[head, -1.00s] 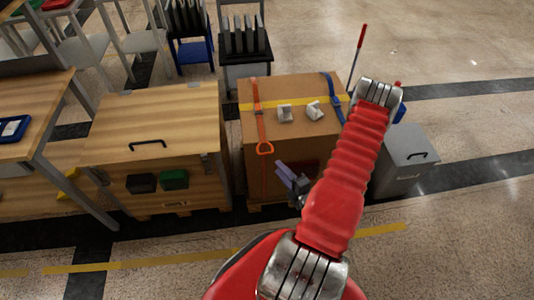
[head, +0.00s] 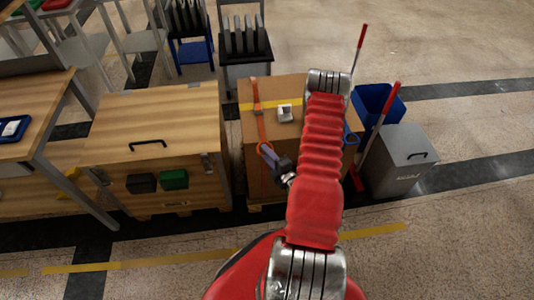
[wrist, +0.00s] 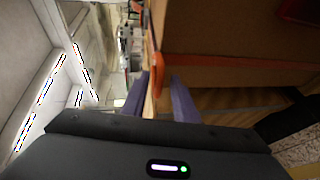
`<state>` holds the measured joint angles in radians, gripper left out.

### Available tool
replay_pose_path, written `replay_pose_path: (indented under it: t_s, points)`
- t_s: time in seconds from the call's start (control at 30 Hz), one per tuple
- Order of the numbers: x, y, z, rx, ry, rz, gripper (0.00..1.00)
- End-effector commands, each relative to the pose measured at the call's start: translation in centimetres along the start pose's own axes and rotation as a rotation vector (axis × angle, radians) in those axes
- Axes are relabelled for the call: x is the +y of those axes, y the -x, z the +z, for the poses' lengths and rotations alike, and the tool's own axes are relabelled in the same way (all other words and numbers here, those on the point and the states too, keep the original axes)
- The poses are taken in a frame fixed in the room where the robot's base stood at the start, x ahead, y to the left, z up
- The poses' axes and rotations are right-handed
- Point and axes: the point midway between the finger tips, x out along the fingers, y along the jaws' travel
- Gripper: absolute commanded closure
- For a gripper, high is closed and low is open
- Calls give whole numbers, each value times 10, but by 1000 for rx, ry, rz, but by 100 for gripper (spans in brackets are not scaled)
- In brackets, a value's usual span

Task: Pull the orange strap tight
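The orange strap (head: 259,120) runs over the top edge of a brown cardboard box (head: 252,165) and down its front face. It has an orange pull loop at the front, which shows in the wrist view (wrist: 157,78). My gripper (head: 264,150) is at the loop, in front of the box. In the wrist view its two purple fingers (wrist: 160,92) are apart, with the loop between or just beyond their tips. I cannot tell whether they touch it. My arm hides the right part of the box.
A wooden crate (head: 150,115) stands left of the box. A grey bin (head: 405,160), a blue bucket (head: 375,104) and a red-handled tool (head: 380,125) stand to the right. Part of a blue strap (head: 350,137) shows beside my arm. Open floor lies at the far right.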

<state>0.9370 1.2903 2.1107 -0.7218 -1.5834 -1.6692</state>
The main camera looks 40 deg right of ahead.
Motion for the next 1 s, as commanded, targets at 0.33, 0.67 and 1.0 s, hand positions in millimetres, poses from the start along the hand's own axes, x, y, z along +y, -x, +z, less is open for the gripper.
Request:
replay_pose_path:
  t_s: [0.33, 0.67, 1.0]
  points:
    - [0, -4, 0, -1, -1, 0, 73]
    - [0, -4, 0, -1, -1, -1, 96]
    - [-1, -4, 0, -1, -2, -4, 100]
